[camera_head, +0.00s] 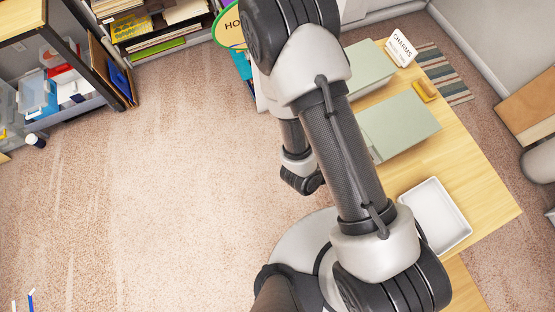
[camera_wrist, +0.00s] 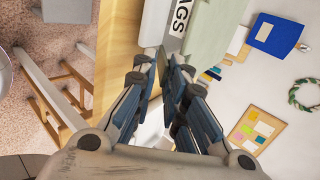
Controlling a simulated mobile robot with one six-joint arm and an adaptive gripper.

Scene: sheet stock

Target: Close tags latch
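In the wrist view a pale green box (camera_wrist: 212,32) carries a white label (camera_wrist: 181,18) reading "AGS", its start cut off. My gripper (camera_wrist: 169,60) points at the box's labelled end, its fingertips drawn together just below the label. I see nothing clearly held between them, and I cannot tell whether they touch the box. No tags latch can be made out, as the fingers cover that area. In the head view two pale green boxes, a nearer one (camera_head: 402,125) and a farther one (camera_head: 368,70), lie on the wooden table (camera_head: 488,196); my arm partly covers them.
A white tray (camera_head: 437,215) sits at the table's near end. A white "CHARMS" sign (camera_head: 401,48) and a small yellow piece (camera_head: 425,91) are beside the boxes. A wooden stool (camera_wrist: 62,88) stands left in the wrist view.

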